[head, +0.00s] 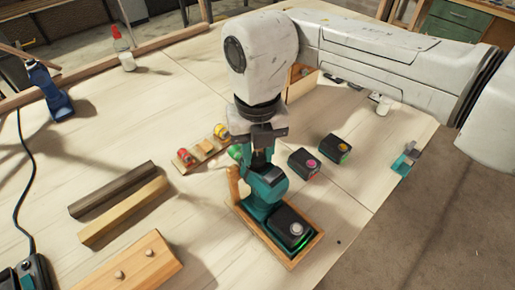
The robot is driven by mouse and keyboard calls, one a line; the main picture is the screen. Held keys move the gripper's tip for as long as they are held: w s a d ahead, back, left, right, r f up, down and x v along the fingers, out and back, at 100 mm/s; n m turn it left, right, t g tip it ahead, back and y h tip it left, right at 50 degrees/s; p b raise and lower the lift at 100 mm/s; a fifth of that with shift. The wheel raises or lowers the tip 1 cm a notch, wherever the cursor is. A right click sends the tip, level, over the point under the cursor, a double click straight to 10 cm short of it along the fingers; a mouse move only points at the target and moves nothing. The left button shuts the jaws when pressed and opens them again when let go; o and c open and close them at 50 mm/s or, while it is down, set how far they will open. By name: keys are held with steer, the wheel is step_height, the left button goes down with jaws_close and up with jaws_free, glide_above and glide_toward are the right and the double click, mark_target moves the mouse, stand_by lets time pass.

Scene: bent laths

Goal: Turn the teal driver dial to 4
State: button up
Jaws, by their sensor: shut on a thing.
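The teal driver (264,190) sits in a shallow wooden tray (290,264) near the middle of the table. Its dark battery base (291,226) points toward the bottom right, with a grey round knob on top and a green glow along its edge. My gripper (262,158) points down over the driver's upper end and is shut on it. The fingers and their shadow hide the dial, so its number and mark cannot be read. A green rounded part (236,152) shows just left of the fingers.
Two dark battery-like blocks (303,163) (335,148) stand right of the driver. A wooden rack (203,148) with red and yellow items is close on the left. Wood strips (123,210) and a pegged board (126,266) lie at lower left. The table's right edge is near a teal clamp (405,160).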

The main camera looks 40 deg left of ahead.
mark_target(256, 157)
steer(key=o, duration=0.8)
step_height(256, 157, up, 11)
steer(key=shift+f+b, duration=0.1)
steer(key=shift+b, duration=0.8)
steer(key=shift+s, duration=0.1)
